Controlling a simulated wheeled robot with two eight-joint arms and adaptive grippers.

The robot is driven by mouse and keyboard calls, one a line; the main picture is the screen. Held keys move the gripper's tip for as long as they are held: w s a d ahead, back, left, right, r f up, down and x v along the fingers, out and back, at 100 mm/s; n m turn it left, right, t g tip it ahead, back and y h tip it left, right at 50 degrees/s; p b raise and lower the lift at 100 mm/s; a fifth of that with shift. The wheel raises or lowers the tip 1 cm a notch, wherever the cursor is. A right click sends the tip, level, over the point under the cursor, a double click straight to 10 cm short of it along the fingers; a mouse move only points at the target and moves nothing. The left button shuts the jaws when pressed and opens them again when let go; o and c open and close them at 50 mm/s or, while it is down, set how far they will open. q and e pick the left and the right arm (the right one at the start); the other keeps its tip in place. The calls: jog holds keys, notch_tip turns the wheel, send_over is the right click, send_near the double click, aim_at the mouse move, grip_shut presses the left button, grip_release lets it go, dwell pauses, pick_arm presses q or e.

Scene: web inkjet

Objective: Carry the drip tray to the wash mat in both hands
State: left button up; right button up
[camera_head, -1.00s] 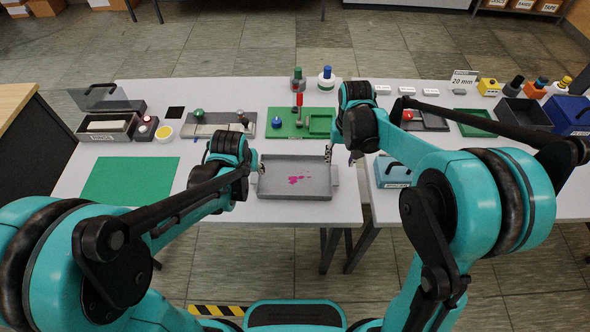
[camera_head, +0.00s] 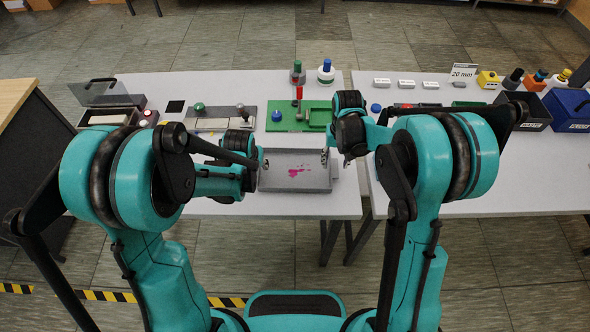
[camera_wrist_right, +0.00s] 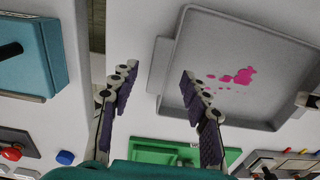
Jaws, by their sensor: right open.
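The drip tray (camera_head: 312,183) is a shallow grey tray with magenta stains, lying flat at the table's front edge. My right gripper (camera_head: 337,161) is at its right side, jaws apart. In the right wrist view, the open fingers (camera_wrist_right: 158,75) are on either side of the tray's near handle (camera_wrist_right: 160,66), with no grip on it. The tray (camera_wrist_right: 192,35) fills the upper right there. My left gripper (camera_head: 263,162) is by the tray's left side; its jaws are too small and covered to read.
Dark bins and bottles stand at the right. A strip of table right of the tray is clear.

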pick_arm(q)
jog(key=shift+x, duration=1.1)
pick_arm(e)
jog(key=shift+f, duration=1.15)
pick_arm(q)
grip_shut()
pick_arm(e)
grip_shut()
